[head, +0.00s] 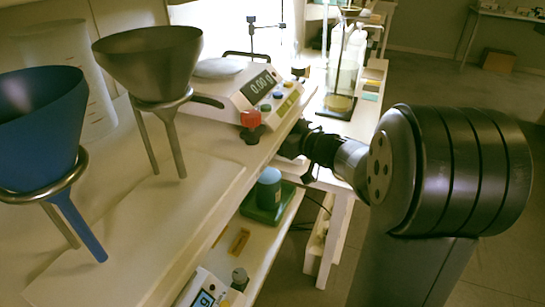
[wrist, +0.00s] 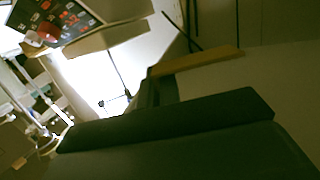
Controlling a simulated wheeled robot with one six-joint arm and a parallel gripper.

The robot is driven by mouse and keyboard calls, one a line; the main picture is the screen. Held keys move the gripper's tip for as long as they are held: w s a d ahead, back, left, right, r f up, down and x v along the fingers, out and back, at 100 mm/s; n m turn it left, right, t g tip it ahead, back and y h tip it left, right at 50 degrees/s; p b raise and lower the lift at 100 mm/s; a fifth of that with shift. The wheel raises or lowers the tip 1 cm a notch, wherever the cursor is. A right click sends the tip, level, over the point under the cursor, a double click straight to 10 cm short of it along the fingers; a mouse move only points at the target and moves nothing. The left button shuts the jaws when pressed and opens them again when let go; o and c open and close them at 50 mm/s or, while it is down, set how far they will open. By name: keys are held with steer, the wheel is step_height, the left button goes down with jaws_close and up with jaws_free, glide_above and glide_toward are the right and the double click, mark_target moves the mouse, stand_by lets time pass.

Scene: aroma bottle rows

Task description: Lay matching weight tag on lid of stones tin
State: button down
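My gripper (head: 300,140) is at the front edge of the upper bench, beside the scale and largely hidden by the edge and my wrist. In the wrist view a dark finger-like block (wrist: 170,118) fills the lower middle; whether the fingers are apart, or hold anything, is unclear. A tan strip (wrist: 195,61) shows just beyond it; I cannot tell whether it is a tag. A small yellow-brown plate (head: 238,242) lies on the lower shelf and may be a tag. I cannot pick out a stones tin in either view.
A blue funnel (head: 35,125) and a grey funnel (head: 148,62) stand on the upper bench. A white scale (head: 228,92) reads 0.00 g, with a red-topped object (head: 250,120) before it. Below, a teal-topped container (head: 269,188) stands on a green tray (head: 283,209).

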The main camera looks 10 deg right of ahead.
steer(key=shift+f+b, duration=2.15)
steer(key=shift+f, duration=2.7)
steer(key=shift+f, duration=0.55)
steer(key=c, duration=1.6)
jaws_free()
steer(key=shift+c, duration=0.2)
steer(key=shift+r, duration=0.15)
steer(key=p+v, duration=0.2)
steer(key=v, duration=1)
steer(key=shift+r, duration=0.3)
